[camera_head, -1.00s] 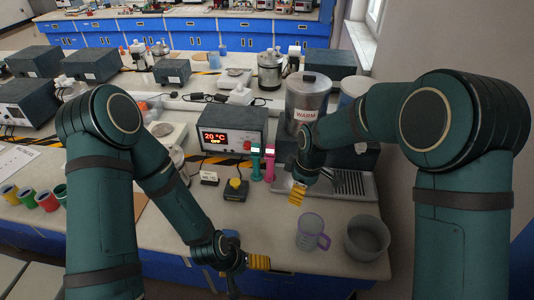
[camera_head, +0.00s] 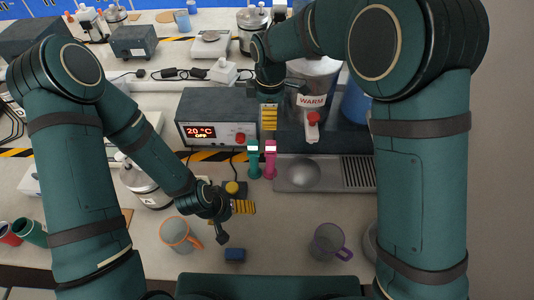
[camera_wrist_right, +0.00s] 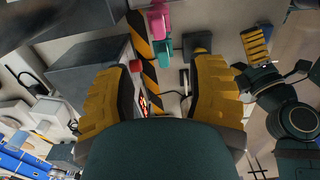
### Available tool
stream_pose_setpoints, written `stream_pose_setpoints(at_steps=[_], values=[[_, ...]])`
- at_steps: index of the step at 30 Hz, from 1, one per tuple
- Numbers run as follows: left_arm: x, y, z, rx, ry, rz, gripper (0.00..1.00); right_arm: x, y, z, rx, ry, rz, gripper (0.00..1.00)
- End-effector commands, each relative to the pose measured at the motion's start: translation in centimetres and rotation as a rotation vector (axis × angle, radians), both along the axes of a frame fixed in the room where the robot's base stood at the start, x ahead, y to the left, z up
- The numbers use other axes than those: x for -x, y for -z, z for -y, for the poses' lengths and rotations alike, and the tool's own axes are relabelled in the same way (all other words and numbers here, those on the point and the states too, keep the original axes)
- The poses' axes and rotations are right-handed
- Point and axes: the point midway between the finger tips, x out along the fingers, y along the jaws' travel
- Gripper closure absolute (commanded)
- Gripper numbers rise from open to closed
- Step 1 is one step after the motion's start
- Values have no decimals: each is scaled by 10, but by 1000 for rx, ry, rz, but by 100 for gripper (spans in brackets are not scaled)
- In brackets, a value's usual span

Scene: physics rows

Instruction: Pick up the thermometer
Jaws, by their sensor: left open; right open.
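Two slim handheld devices with pale screens at their tops, one teal (camera_head: 254,160) and one pink (camera_head: 270,160), stand side by side right of the 20 °C box; they look like thermometers, and I cannot tell which is meant. In the right wrist view the pink one (camera_wrist_right: 158,20) and the teal one (camera_wrist_right: 163,48) lie beyond the fingertips. My right gripper (camera_head: 284,106) is open and empty, above and behind them in the picture. Its yellow-padded fingers (camera_wrist_right: 158,85) are spread. My left gripper (camera_head: 231,221) is open and empty, low over the bench in front of them.
The 20 °C box (camera_head: 215,112) stands behind left and the "WARM" urn (camera_head: 314,85) behind right. A drip tray (camera_head: 325,173) lies right. A yellow-button box (camera_head: 235,188), orange mug (camera_head: 178,234), blue block (camera_head: 235,254) and purple-handled mug (camera_head: 327,242) are near my left gripper.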

Motion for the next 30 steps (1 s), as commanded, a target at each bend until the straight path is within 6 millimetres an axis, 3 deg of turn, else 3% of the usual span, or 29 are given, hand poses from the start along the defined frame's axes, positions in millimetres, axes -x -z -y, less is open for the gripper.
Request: stream_pose_setpoints(at_steps=[10, 20, 30], values=[[0, 2, 0, 0, 0, -1, 0, 1, 64, 1, 3, 1, -5, 45], [0, 1, 0, 0, 0, 0, 0, -1, 89, 2, 2, 1, -3, 45], [0, -1, 0, 0, 0, 0, 0, -4, 130, 4, 1, 0, -2, 45]])
